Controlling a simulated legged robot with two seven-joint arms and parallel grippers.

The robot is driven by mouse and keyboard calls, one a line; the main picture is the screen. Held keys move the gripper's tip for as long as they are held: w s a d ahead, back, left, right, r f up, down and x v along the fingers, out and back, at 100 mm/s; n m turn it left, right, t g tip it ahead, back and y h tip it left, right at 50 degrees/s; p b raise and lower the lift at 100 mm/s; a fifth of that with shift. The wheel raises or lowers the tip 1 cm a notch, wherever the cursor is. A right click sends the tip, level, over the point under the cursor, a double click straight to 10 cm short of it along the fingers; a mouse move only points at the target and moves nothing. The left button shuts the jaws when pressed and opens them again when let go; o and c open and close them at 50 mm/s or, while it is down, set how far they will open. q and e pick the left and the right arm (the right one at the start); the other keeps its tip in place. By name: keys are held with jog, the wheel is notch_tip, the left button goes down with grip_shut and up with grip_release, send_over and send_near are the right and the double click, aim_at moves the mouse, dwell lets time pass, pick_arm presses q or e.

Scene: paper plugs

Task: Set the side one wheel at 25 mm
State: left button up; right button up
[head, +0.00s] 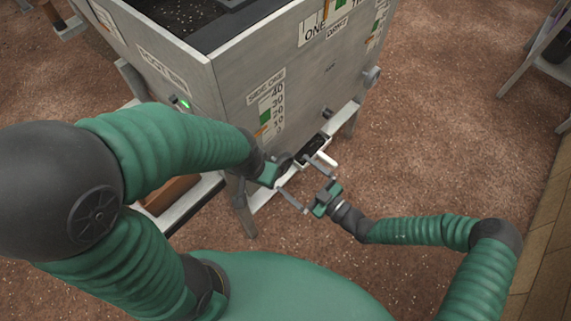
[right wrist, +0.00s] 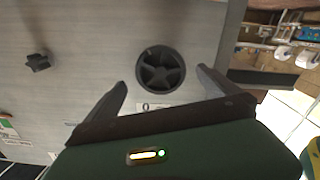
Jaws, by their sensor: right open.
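The side one face of the grey metal box carries a SIDE ONE scale (head: 268,108) marked from 0 to 40, with green and orange bands; its exact reading is too small to tell. The dark spoked wheel (right wrist: 161,70) sits on this grey face in the right wrist view. In the head view it appears as a dark round shape (head: 284,159) low on the face. My right gripper (head: 293,173) is open in front of the wheel, one finger on each side, with no clear contact. My left gripper (head: 268,174) is beside the wheel; its fingers are hidden.
A small dark knob (right wrist: 38,62) is on the same face, left of the wheel in the right wrist view. A pale frame with legs supports the box. Brown floor lies open to the right.

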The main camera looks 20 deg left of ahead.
aim_at(285, 168)
jog(key=m, duration=0.3)
jog(key=shift+x, duration=2)
jog(key=c, duration=1.4)
